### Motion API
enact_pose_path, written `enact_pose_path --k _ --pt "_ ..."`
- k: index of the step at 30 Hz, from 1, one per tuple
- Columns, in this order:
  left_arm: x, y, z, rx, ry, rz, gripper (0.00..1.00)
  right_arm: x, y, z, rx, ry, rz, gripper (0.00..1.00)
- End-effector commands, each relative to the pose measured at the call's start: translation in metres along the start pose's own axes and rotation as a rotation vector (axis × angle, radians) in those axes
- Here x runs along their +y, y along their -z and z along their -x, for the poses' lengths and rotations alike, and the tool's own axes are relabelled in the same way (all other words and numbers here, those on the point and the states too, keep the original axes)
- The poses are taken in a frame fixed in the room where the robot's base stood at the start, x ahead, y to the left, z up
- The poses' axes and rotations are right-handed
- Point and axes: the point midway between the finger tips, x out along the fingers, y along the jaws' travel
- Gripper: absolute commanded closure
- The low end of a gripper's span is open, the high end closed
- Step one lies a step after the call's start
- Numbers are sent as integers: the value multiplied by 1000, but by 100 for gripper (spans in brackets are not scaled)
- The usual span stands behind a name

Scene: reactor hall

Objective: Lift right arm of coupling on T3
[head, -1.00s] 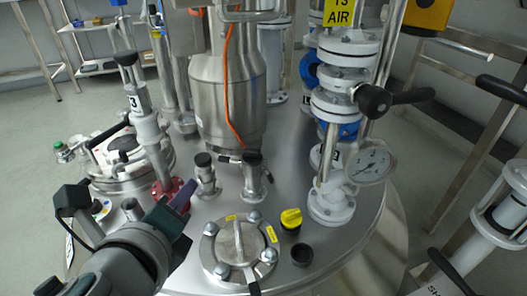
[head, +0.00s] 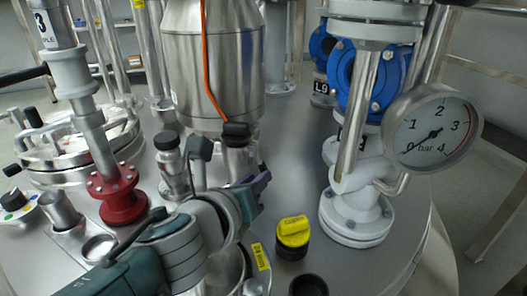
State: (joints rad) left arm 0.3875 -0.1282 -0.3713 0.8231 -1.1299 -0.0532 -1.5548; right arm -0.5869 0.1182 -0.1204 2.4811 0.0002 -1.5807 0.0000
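Two short metal fittings with black tops stand on the vessel lid in front of the steel cylinder: a left one (head: 173,168) and a right one (head: 237,132). My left gripper (head: 229,166) is open. Its dark finger stands between the two fittings, and its purple-edged finger lies to the right of the right fitting. The gripper overlaps the right fitting's lower part, so I cannot tell whether they touch. No coupling arm can be made out clearly, and no T3 label is fully readable. My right gripper is not in view.
A pressure gauge (head: 434,128) on white pipework (head: 357,205) stands farther right. A red-flanged sample valve (head: 122,198) is at left. Bare lid (head: 295,165) lies between the fitting and the pipework.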

Motion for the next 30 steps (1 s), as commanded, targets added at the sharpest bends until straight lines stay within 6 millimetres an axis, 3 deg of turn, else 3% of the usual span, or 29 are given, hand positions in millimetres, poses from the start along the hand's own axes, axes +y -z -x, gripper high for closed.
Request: enact_pose_path --k 1,5,16,23,30 --pt "2 5 -10 -1 2 1 76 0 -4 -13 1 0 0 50" --pt "2 3 -22 -1 0 2 76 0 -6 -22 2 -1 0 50" --pt "0 0 -27 0 -1 2 76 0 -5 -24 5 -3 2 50" --pt "0 0 -27 0 -1 2 100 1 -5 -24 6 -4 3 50" --pt "0 0 -26 1 -1 2 100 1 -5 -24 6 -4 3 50"
